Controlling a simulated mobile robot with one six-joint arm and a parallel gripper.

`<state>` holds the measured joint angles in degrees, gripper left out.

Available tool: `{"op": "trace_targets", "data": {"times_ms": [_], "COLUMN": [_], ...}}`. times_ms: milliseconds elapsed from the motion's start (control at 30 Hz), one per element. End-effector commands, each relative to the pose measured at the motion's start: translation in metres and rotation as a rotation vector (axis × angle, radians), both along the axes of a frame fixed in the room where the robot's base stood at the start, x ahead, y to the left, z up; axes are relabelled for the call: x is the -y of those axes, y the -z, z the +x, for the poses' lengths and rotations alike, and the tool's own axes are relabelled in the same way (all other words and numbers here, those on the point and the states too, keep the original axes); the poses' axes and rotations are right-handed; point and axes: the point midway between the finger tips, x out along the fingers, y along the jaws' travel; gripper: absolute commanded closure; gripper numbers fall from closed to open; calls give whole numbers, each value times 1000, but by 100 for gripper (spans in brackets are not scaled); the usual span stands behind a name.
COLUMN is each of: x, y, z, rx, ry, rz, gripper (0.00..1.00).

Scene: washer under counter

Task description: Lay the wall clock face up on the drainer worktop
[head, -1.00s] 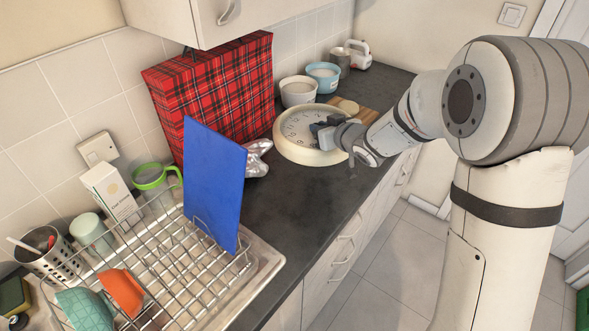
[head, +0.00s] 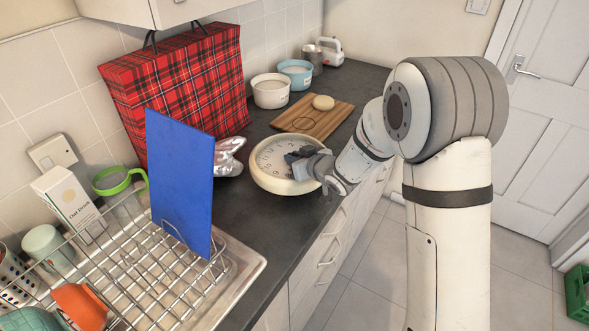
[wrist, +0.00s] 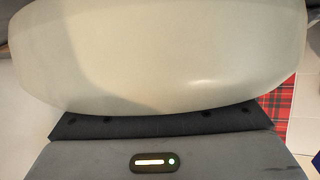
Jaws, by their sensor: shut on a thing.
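The wall clock (head: 268,180) is round with a cream rim and a pale face with dark numerals. In the head view it is face up over the dark worktop (head: 262,218); I cannot tell whether it touches the surface. My gripper (head: 302,158) is shut on the clock's right rim, with one finger over the face. In the wrist view the clock's cream rim (wrist: 170,55) fills most of the picture above my gripper (wrist: 165,125). Part of the face is hidden by my gripper. The wire drainer (head: 150,270) stands at the near left.
A blue board (head: 180,185) stands upright in the drainer. A red tartan bag (head: 185,90) and crumpled foil (head: 229,157) are left of the clock. Behind it lies a wooden board (head: 325,122) with a round item (head: 323,102). Bowls (head: 270,92) stand farther back. Bare worktop lies between clock and drainer.

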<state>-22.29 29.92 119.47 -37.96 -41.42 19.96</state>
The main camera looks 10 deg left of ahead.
Motion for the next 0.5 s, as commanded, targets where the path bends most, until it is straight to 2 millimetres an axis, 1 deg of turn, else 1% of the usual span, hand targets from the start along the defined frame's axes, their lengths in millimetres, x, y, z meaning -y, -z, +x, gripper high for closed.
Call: {"op": "trace_targets", "data": {"times_ms": [167,300,367,500], "x": [0,0,-1,-1], "y": [11,31,38,41], "z": [0,0,0,0], "rx": [1,-2,0,3], "ry": [0,-1,-1,-1], "rz": [1,0,1,1], "gripper": [100,100,100,100]}}
